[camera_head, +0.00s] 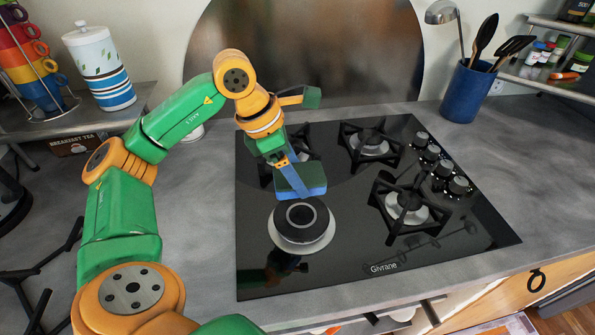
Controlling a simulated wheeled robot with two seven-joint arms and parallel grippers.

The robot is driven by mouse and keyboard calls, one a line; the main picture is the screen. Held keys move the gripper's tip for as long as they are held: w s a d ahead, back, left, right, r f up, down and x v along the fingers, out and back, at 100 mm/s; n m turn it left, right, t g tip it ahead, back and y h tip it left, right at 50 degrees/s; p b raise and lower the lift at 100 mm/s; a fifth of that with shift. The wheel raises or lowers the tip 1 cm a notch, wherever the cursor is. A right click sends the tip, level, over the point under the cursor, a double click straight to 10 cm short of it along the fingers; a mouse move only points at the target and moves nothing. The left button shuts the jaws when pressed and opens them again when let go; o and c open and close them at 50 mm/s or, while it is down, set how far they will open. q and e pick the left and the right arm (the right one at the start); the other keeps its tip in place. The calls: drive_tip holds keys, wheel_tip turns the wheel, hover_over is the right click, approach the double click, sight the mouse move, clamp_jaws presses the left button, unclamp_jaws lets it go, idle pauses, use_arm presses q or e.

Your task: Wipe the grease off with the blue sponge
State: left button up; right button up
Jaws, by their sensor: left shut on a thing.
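My left gripper (289,178) reaches down over the left side of the black glass cooktop (345,265). It is shut on the blue sponge (313,190), a flat block just behind the front-left burner (302,222). I cannot tell whether the sponge touches the glass or is held slightly above it. No grease patch stands out clearly; the dark, coloured shapes on the glass in front of that burner look like reflections of my arm. My right gripper is not in view.
The front-left burner has no grate on it. Black grates stand over the back-right burner (369,145) and front-right burner (407,208). Knobs (444,168) line the right side. A blue utensil pot (467,93), a striped canister (104,70) and a mug rack (45,104) stand behind.

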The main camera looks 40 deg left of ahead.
use_arm(q)
drive_tip(key=shift+w+a+r+p, duration=0.1)
drive_tip(key=shift+r+p, duration=0.5)
drive_tip(key=shift+r, duration=0.65)
